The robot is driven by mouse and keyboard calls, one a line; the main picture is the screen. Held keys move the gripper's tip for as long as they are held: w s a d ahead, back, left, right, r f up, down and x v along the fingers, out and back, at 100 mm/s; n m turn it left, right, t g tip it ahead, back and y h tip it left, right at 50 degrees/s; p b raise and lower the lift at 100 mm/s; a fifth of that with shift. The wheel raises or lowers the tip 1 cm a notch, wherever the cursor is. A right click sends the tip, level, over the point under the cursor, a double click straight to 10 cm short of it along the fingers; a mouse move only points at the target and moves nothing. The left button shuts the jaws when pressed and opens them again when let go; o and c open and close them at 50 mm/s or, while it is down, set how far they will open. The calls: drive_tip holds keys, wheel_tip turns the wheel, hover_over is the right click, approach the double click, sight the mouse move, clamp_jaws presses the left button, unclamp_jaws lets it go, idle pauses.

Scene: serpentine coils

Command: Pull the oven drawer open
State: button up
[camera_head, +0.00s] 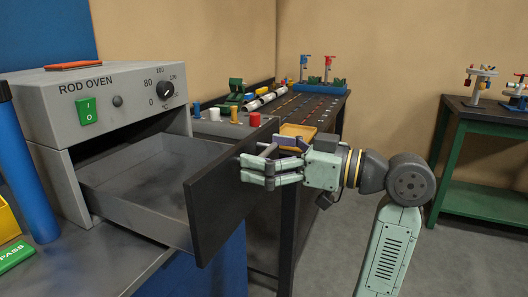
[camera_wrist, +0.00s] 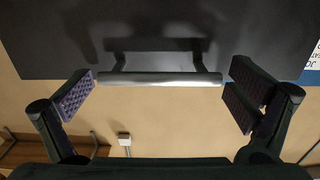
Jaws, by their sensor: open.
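The oven drawer (camera_head: 150,175) is a grey tray with a dark front panel (camera_head: 228,195), and it stands well out of the grey rod oven (camera_head: 120,98). Its inside looks empty. In the wrist view the dark panel (camera_wrist: 160,30) fills the top and carries a silver bar handle (camera_wrist: 160,79) on two short posts. My gripper (camera_head: 262,168) is at the handle in the head view. In the wrist view my gripper (camera_wrist: 160,95) is open, one finger beyond each end of the bar, with gaps showing. In the head view the fingers partly cover the handle.
A long dark workbench (camera_head: 290,110) with several small fixtures runs behind the drawer; a yellow tray (camera_head: 298,131) sits near my gripper. A blue cylinder (camera_head: 30,165) stands left of the oven. A green-framed table (camera_head: 485,120) stands at right. Floor at right is clear.

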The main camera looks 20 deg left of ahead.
drive_tip(key=s+d, duration=0.1)
drive_tip(key=d, duration=1.1)
drive_tip(key=shift+s, duration=0.35)
